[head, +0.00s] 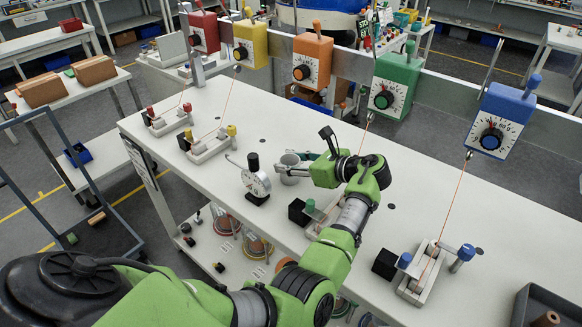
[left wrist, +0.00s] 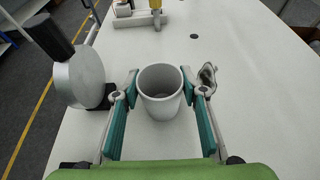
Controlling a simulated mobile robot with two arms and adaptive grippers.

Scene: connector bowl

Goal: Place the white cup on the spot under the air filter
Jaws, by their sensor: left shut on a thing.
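The white cup (left wrist: 160,82) stands upright, open end up, in the middle of the left wrist view; it looks empty. In the head view the cup (head: 290,174) shows small and pale beside my left gripper (head: 305,162). The gripper's two teal fingers (left wrist: 160,112) lie on both sides of the cup and are shut on it. I cannot tell whether the cup's base touches the table. No part is clearly recognisable as the air filter. My right gripper is not in view.
A round dial gauge with a black knob (head: 255,182) stands close left of the cup, also in the wrist view (left wrist: 78,78). Coloured dial boxes, such as the orange one (head: 311,66), hang on a rail behind the white table (head: 480,210). Small dark round marks (head: 390,207) dot the tabletop.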

